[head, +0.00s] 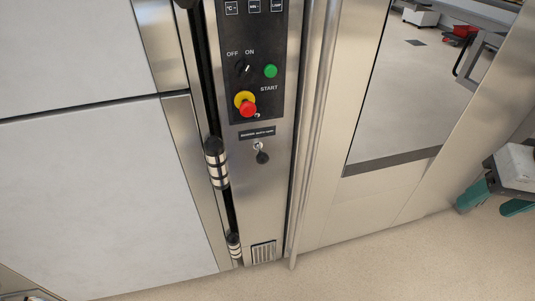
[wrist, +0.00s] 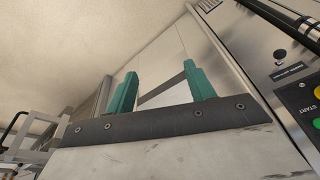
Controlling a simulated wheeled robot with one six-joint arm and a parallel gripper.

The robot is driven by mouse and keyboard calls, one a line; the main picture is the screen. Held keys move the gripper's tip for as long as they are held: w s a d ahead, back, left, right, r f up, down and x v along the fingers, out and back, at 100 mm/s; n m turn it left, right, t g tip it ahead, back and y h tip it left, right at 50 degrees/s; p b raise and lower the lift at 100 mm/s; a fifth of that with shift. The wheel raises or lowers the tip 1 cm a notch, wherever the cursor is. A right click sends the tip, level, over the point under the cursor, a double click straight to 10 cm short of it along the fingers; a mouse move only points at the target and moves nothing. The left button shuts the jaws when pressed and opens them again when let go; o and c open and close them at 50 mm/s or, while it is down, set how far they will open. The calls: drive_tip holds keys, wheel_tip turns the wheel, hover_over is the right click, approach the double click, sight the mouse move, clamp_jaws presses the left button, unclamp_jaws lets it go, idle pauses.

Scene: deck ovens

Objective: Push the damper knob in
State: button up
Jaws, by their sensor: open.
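The damper knob (head: 262,157) is a small black ball on a short light stem, below a black label plate on the steel control column. It sticks out from the panel and hangs slightly down in the head view. In the wrist view the knob (wrist: 280,54) is a dark dot at the upper right, beside the label. My gripper (head: 492,204) is at the right edge of the head view, well away from the knob. Its two teal fingers (wrist: 162,82) are apart with nothing between them, facing steel panels.
Above the knob are a red and yellow stop button (head: 247,106), a green start button (head: 270,71) and a black switch. A black-and-steel hinged rod (head: 216,160) runs left of the column. A vertical steel tube (head: 308,140) stands between the knob and my gripper.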

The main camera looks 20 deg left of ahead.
sight(263, 160)
drive_tip(key=w+a+f+n+t+y, duration=0.1)
drive_tip(key=w+a+f+t, duration=0.1)
drive_tip(key=w+a+f, duration=0.35)
drive_tip(key=w+a+f+n+t+y, duration=0.1)
drive_tip(key=w+a+f+t+y, duration=0.1)
drive_tip(key=w+a, duration=0.65)
drive_tip(key=w+a+f+t+y, duration=0.15)
drive_tip(key=w+a+f, duration=0.3)
drive_tip(key=a, duration=0.45)
drive_tip(key=s+a+f+n+t+y, duration=0.2)
drive_tip(key=s+a+f+t, duration=0.1)
drive_tip(key=a+f, duration=0.3)
drive_tip(key=s+a+f+n+t+y, duration=0.2)
drive_tip(key=s+a+f+t+y, duration=0.15)
drive_tip(key=a, duration=0.45)
drive_tip(key=shift+h, duration=0.5)
drive_tip(key=x, duration=0.7)
drive_tip(key=shift+a+r, duration=0.15)
drive_tip(key=shift+r, duration=0.1)
